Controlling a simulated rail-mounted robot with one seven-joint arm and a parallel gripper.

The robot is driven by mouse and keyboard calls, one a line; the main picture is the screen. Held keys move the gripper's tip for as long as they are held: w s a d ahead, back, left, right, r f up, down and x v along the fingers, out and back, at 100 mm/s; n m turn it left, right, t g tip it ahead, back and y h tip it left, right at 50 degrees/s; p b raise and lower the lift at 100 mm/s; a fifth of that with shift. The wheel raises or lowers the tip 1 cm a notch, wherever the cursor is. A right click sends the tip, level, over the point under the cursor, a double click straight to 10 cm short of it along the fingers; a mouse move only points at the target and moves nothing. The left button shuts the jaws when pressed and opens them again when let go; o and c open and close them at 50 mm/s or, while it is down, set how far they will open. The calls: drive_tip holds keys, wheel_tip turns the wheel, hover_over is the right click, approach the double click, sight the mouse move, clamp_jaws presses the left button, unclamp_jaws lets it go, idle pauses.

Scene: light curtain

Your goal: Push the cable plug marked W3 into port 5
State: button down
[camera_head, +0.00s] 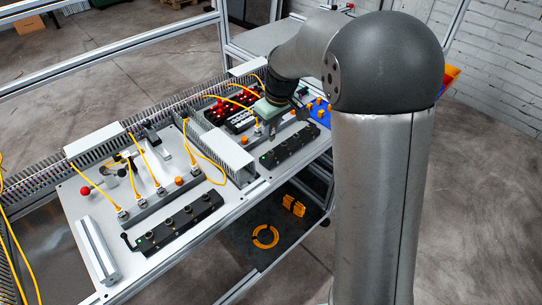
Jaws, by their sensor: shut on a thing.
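My gripper (272,130) is over the right part of the panel, above and behind the right black port block. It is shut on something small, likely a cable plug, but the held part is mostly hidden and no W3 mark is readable. A yellow-cabled plug (258,127) shows just left of the fingers. The right port block (290,147) and the left port block (175,224) are long black bars with round ports. Port numbers are too small to read, so I cannot tell which is port 5. Several other yellow-cabled plugs (160,190) stand in a row on the left panel.
A grey slotted cable duct (228,152) stands between the panel halves. A red-knobbed device (86,191) and an aluminium bar (97,250) are at left. Yellow cables loop over the panel.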

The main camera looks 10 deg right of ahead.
sight(273, 135)
drive_tip(key=shift+f+b, duration=1.25)
drive_tip(key=shift+f, duration=0.6)
drive_tip(key=shift+s+f+b, duration=0.1)
drive_tip(key=shift+f+b, duration=0.95)
drive_tip(key=shift+f, duration=0.2)
idle(2.1)
drive_tip(key=c, duration=0.9)
unclamp_jaws()
drive_tip(key=shift+r, duration=0.1)
drive_tip(key=shift+r, duration=0.1)
drive_tip(key=shift+r+p, duration=2.6)
drive_tip(key=shift+r, duration=1.05)
